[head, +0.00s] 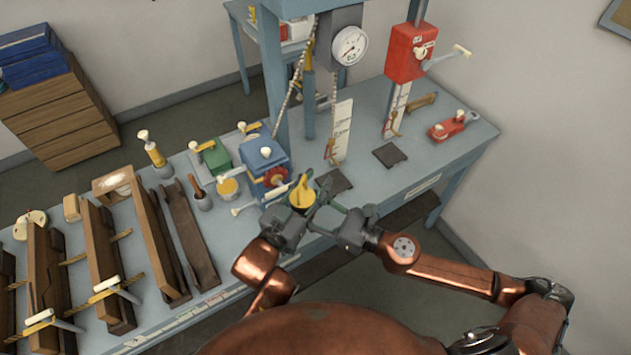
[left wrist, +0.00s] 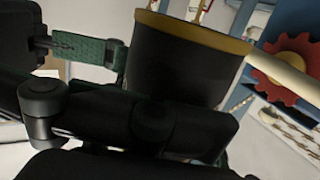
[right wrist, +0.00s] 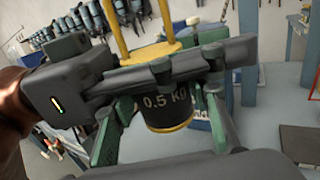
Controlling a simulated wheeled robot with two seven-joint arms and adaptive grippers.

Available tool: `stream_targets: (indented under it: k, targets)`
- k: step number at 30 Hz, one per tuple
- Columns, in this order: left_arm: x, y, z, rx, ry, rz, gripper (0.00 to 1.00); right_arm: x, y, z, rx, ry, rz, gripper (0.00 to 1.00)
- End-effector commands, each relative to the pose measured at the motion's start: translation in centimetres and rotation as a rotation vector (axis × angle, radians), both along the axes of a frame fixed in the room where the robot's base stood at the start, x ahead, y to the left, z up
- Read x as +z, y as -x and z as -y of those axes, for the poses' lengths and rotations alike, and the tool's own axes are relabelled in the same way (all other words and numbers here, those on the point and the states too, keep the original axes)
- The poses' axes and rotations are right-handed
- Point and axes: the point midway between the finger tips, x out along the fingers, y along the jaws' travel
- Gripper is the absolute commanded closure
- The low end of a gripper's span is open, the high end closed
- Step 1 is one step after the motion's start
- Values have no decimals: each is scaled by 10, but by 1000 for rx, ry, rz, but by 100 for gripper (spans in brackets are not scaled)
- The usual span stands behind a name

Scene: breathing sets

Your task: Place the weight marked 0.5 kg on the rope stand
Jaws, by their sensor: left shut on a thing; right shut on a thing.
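My left gripper (head: 288,219) is shut on the weight from the left. My right gripper (head: 324,214) is shut on it from the right.
A blue box with a red gear (head: 266,166) stands just left of the weight. Dark square plates (head: 334,181) and (head: 389,154) lie on the bench. Wooden channels and clamps (head: 152,238) crowd the left.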

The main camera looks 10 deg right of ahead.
Motion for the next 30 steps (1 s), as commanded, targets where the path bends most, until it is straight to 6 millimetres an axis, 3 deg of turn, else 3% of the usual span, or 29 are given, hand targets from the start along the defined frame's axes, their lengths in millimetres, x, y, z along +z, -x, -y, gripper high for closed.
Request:
stream_targets:
  k: [10, 30]
  targets:
    - [0, 1, 2, -4, 1, 0, 100, 2, -2, 1, -4, -1, 3, 99]
    - [1, 2, 2, -6, 2, -1, 100, 2, -3, 1, -6, -2, 3, 99]
